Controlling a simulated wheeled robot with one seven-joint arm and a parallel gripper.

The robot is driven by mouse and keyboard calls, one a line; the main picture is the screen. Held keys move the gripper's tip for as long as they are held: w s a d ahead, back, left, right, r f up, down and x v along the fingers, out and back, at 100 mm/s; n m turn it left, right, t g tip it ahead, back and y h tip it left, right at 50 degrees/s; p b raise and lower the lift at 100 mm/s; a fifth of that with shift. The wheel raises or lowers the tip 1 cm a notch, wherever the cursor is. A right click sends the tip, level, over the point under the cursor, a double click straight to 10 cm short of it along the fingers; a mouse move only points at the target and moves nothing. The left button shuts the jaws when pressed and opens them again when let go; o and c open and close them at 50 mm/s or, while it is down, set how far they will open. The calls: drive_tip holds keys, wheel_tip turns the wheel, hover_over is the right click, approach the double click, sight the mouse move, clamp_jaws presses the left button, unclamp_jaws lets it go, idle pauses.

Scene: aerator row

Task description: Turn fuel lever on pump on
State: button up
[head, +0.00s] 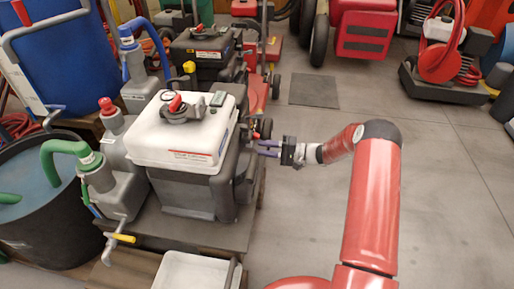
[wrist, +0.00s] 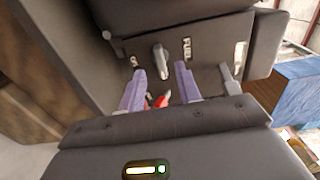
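The pump (head: 185,135) has a white tank on top and a dark body, and stands on a low platform. My gripper (head: 262,148) is at its right side, purple fingers pointing at it. In the wrist view the dark panel carries a FUEL label (wrist: 187,47), with a grey lever (wrist: 160,62) to its left and another light lever (wrist: 228,78) to its right. I cannot tell for certain which lever the label names. My gripper is open, its fingertips apart below the left grey lever. A red part (wrist: 160,100) shows between the fingers; contact is unclear.
A white bin (head: 195,270) stands in front of the pump, and a black tub (head: 45,225) at the left. A similar dark machine (head: 205,50) is behind. The grey floor (head: 450,190) to the right is clear. A blue box (wrist: 300,90) shows at the wrist view's right.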

sight(249, 146)
drive_tip(key=shift+w+a, duration=0.15)
drive_tip(key=shift+a, duration=0.65)
drive_tip(key=shift+w+a, duration=0.15)
drive_tip(key=shift+a, duration=0.65)
drive_tip(key=shift+c, duration=0.3)
clamp_jaws()
